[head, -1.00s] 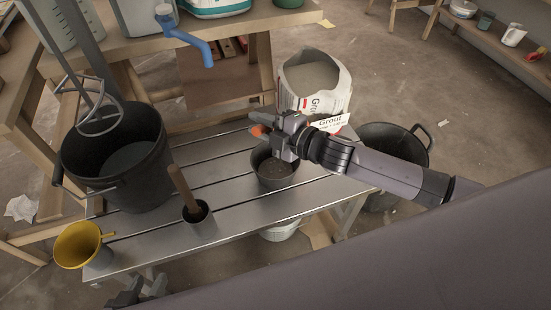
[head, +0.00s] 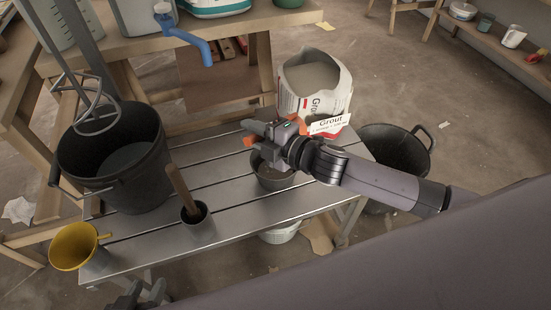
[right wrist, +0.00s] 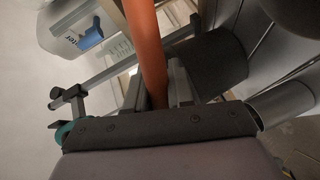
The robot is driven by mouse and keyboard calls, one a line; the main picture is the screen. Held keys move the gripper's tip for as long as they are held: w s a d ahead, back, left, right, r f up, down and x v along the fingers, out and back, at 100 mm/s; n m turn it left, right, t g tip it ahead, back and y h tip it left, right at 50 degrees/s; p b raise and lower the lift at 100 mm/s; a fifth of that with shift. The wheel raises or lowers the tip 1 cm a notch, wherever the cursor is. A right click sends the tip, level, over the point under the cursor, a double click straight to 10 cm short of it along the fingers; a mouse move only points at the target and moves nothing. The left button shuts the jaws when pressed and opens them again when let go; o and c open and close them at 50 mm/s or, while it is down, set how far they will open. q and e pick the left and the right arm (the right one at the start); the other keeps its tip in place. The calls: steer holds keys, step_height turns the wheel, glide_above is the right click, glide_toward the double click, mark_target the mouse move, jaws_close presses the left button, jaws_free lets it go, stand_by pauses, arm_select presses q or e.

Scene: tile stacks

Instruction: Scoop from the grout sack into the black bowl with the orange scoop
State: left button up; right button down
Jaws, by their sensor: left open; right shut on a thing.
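The grout sack (head: 298,100), white with a printed label and grey powder in its open top, stands at the back right of the metal bench. The black bowl (head: 272,182) sits on the bench in front of it, partly hidden by my right gripper (head: 262,133). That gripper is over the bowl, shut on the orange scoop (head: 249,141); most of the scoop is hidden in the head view. Its orange handle (right wrist: 148,45) runs up from between the fingers in the right wrist view. My left gripper (head: 142,293) is open and empty at the bottom edge, in front of the bench.
On the bench (head: 225,217) stand a large black bucket (head: 140,182) under a mixer whisk, a dark cup (head: 198,222) with a wooden-handled tool, and a yellow funnel (head: 75,247). A black tub (head: 398,150) is at the right. The bench's front middle is clear.

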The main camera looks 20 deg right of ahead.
arm_select(q)
steer(key=shift+d+f+b, duration=0.1)
steer(key=shift+f+b, duration=0.2)
arm_select(e)
steer(key=shift+s+a+f, duration=0.15)
steer(key=shift+s+a, duration=0.1)
steer(key=shift+a, duration=0.15)
steer(key=shift+s+a+f+n, duration=0.15)
steer(key=shift+a+f+n, duration=0.1)
steer(key=shift+n, duration=0.25)
arm_select(q)
steer(key=shift+f, duration=0.2)
arm_select(e)
steer(key=shift+s+a+f+n, duration=0.25)
steer(key=shift+a+f+n, duration=0.1)
steer(key=shift+n, duration=0.05)
arm_select(q)
steer(key=shift+f+b, duration=0.15)
steer(key=shift+b, duration=0.25)
arm_select(e)
steer(key=shift+s+a+f+n+h, duration=0.2)
steer(key=shift+a+f+n+h, duration=0.1)
steer(key=shift+f+n+h, duration=0.15)
arm_select(q)
steer(key=shift+f+b, duration=0.4)
steer(key=shift+f, duration=0.1)
arm_select(e)
steer(key=shift+s+a+f+n+t, duration=0.3)
steer(key=shift+a+f+n, duration=0.2)
steer(key=shift+f+n, duration=0.25)
